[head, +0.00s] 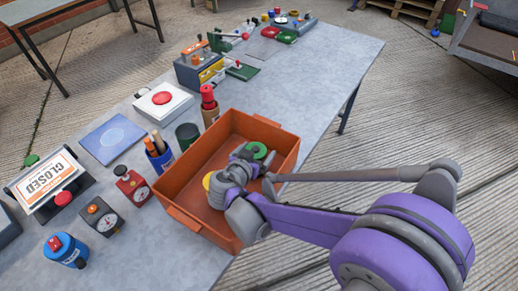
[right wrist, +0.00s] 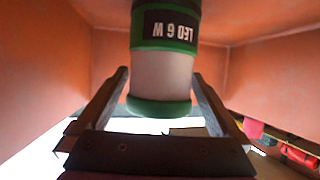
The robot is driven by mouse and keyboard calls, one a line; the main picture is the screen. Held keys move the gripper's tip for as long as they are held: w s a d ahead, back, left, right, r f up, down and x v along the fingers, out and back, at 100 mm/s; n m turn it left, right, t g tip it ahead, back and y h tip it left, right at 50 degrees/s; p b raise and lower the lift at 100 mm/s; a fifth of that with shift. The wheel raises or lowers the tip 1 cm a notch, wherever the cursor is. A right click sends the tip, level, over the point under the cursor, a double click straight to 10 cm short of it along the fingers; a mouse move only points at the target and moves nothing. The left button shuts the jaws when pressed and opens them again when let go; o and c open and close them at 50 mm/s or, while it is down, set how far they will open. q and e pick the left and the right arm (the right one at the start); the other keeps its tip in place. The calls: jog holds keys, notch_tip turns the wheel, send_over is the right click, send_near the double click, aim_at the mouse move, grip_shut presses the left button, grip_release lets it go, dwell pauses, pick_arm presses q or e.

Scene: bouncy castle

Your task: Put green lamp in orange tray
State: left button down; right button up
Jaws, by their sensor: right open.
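The orange tray (head: 185,190) stands on the grey table, and its walls (right wrist: 265,70) fill the background of the right wrist view. The green lamp (head: 257,150) is inside the tray, near its far right corner; in the right wrist view its green and white body (right wrist: 162,75) carries a "LED 6 W" label. My right gripper (head: 258,166) is down in the tray at the lamp. In the wrist view its open fingers (right wrist: 161,82) stand on either side of the lamp, with gaps visible. My left gripper is out of view.
A yellow round thing (head: 207,181) shows in the tray beside my right gripper. A dark green cylinder (head: 187,135), a red-topped holder (head: 209,103) and a pen cup (head: 159,155) stand close to the tray's left side. The table's right edge lies close by the tray.

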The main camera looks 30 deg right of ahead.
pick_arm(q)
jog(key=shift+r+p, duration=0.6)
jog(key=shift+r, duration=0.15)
pick_arm(e)
jog(key=v, duration=1)
jog(key=shift+a, duration=0.2)
jog(key=shift+s+r, duration=0.1)
